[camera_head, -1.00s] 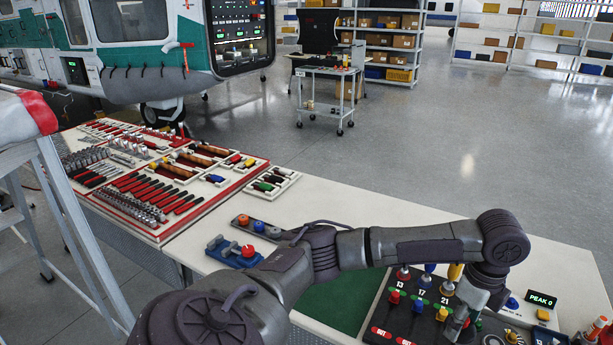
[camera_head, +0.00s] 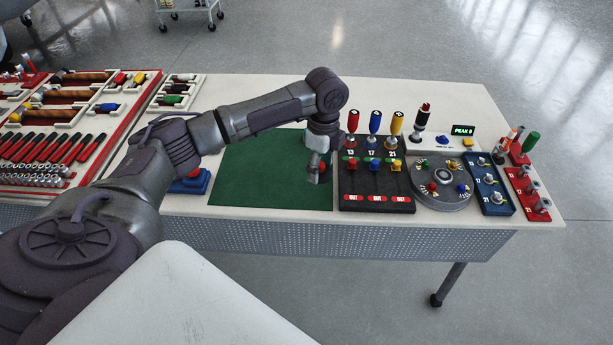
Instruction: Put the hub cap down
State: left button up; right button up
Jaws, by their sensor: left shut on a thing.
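My left gripper (camera_head: 317,168) comes in from the left and points down over the right part of the green mat (camera_head: 255,175), beside the black board. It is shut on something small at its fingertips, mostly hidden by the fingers. I take this to be the hub cap, but its shape cannot be made out. I cannot tell whether it touches the mat. My right gripper is not in view.
A tool tray (camera_head: 60,195) fills the left. Most of the green mat is bare.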

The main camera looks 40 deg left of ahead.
aim_at(308, 189)
pick_arm(q)
jog(key=shift+s+a+f, duration=0.35)
jog(key=shift+s+a, duration=0.05)
jog(key=shift+a, duration=0.15)
jog(key=shift+s+a+f, duration=0.35)
jog(key=shift+a, duration=0.2)
jog(key=shift+s+a+f, duration=0.1)
jog(key=shift+a+f, duration=0.05)
jog(key=shift+f, duration=2.05)
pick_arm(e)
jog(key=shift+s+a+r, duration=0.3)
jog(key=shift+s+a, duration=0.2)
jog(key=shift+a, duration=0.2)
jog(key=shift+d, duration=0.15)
pick_arm(q)
jog(key=o, duration=1.1)
jog(key=shift+f, duration=0.15)
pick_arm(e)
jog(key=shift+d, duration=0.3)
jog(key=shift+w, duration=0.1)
